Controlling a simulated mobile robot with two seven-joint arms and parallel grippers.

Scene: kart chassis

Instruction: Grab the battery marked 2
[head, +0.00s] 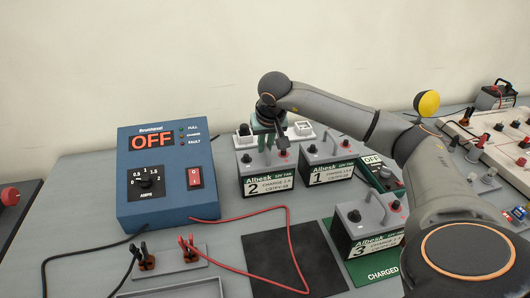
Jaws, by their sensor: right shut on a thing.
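The battery marked 2 (266,185) stands upright on the table just right of the blue charger. It has a grey top, a black body and a white label reading "2". My right gripper (274,143) reaches in from the right and points down onto its top. It is shut on the battery's handle, though the fingertips are small and partly hidden. The battery marked 1 (331,174) stands just to its right, and the battery marked 3 (366,238) stands nearer, partly hidden by my right arm. My left gripper is not in view.
The blue charger (166,170) shows OFF. A black mat (288,262) lies empty in front, with a red cable across it. Clamps (190,246) sit on a grey holder at the lower left. A green mat marked CHARGED (385,272) lies under battery 3. A white panel stands at right (487,145).

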